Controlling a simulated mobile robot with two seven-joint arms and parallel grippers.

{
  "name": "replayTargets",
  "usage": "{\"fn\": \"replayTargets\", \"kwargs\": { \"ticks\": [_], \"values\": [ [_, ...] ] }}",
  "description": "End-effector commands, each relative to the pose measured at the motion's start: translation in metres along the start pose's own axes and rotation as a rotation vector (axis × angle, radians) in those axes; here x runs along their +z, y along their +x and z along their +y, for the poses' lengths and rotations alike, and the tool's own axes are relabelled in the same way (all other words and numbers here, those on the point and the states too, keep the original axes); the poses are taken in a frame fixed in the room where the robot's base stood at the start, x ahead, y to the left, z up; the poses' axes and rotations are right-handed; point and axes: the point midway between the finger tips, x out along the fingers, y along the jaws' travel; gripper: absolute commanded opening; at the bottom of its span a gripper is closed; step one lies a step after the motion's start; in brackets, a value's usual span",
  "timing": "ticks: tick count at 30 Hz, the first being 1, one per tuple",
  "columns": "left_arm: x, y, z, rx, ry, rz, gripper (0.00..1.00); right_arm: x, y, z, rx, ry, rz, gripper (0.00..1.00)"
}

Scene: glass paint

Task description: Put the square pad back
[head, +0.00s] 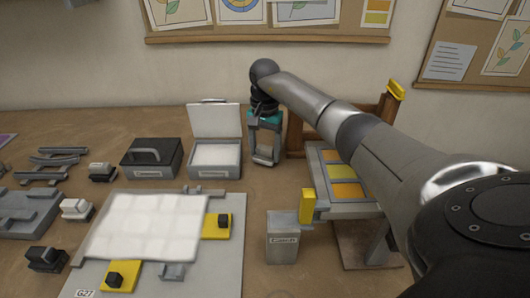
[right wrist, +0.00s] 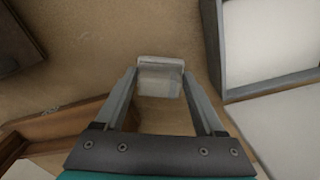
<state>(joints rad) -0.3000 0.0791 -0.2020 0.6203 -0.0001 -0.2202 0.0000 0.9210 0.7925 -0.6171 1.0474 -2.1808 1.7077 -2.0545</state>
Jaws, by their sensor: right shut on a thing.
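My right gripper (head: 263,158) points down over the table, just right of the open grey box. In the right wrist view its fingers (right wrist: 160,85) are shut on a small pale, square-edged piece (right wrist: 160,80), which I take to be the square pad. Bare brown table shows around it. In the head view the pad is hard to make out between the fingers, and I cannot tell whether it touches the table. My left gripper is not in view.
The open grey box (head: 236,167) has a white filling and raised lid (head: 215,120). A closed dark box (head: 150,155) stands to its left. A white sheet (head: 145,228) lies on the front board, with small dark-handled blocks nearby. A grey bin (head: 282,248) and a rack with coloured panes (head: 343,208) stand right.

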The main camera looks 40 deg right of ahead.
Motion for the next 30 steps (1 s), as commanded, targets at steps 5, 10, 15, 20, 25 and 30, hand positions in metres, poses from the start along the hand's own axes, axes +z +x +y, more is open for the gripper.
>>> {"fn": "replayTargets", "kwargs": {
  "ticks": [5,10,15,20,25,30],
  "values": [
    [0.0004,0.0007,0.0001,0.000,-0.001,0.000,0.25,-0.0008,0.0050,-0.0002,-0.002,0.001,0.002,0.01],
    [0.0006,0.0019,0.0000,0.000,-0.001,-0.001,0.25,-0.0007,0.0063,-0.0001,-0.002,0.001,0.002,0.01],
    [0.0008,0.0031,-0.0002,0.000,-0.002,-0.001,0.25,-0.0006,0.0083,-0.0001,-0.002,0.001,0.001,0.80],
    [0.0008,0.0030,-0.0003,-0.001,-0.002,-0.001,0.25,-0.0005,0.0082,-0.0001,-0.001,0.001,0.001,0.98],
    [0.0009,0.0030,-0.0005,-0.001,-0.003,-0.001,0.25,-0.0004,0.0082,-0.0001,-0.001,0.001,0.001,1.00],
    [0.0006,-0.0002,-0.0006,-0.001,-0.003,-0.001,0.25,-0.0003,0.0040,-0.0001,-0.002,0.001,0.001,1.00]
  ]
}}
